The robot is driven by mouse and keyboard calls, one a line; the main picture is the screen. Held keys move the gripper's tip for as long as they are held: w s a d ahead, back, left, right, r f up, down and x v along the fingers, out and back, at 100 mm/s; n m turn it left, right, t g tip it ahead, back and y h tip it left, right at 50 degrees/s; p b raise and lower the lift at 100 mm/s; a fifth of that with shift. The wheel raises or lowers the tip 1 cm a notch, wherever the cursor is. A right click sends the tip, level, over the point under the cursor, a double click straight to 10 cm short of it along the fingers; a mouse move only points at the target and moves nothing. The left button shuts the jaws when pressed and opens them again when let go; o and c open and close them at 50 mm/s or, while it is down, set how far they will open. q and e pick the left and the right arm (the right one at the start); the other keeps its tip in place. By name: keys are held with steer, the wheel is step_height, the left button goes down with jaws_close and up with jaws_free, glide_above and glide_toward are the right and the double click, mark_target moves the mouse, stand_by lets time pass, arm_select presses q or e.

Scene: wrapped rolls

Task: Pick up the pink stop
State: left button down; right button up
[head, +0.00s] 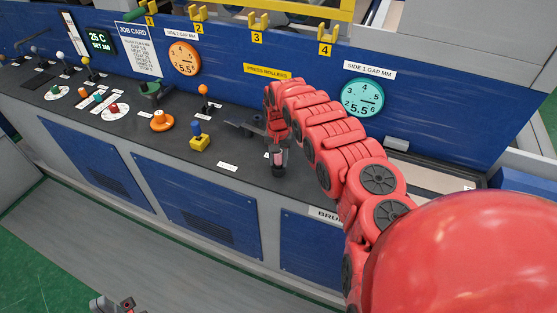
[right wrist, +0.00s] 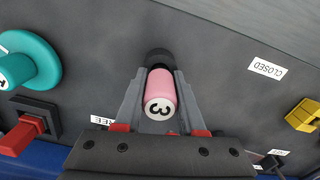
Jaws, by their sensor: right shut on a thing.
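The pink stop (right wrist: 160,88) is a short pink cylinder with a white end marked 3. In the right wrist view it sits between the two grey fingers of my right gripper (right wrist: 159,92), which is shut on it. A dark round piece (right wrist: 159,57) shows just behind its far end; I cannot tell whether the two touch. In the head view the pink stop (head: 284,157) shows small at the end of my red right arm, low over the dark console top. My left gripper (head: 116,306) is only partly in view at the bottom edge, away from the console.
The dark console (head: 228,150) carries a yellow block with a blue knob (head: 199,138), an orange knob (head: 162,121) and a green holder (head: 153,91). A teal knob (right wrist: 28,60) and a CLOSED label (right wrist: 267,68) lie near the right gripper. Blue wall with gauges stands behind.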

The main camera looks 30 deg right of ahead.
jaws_close()
steer(key=shift+w+r, duration=0.1)
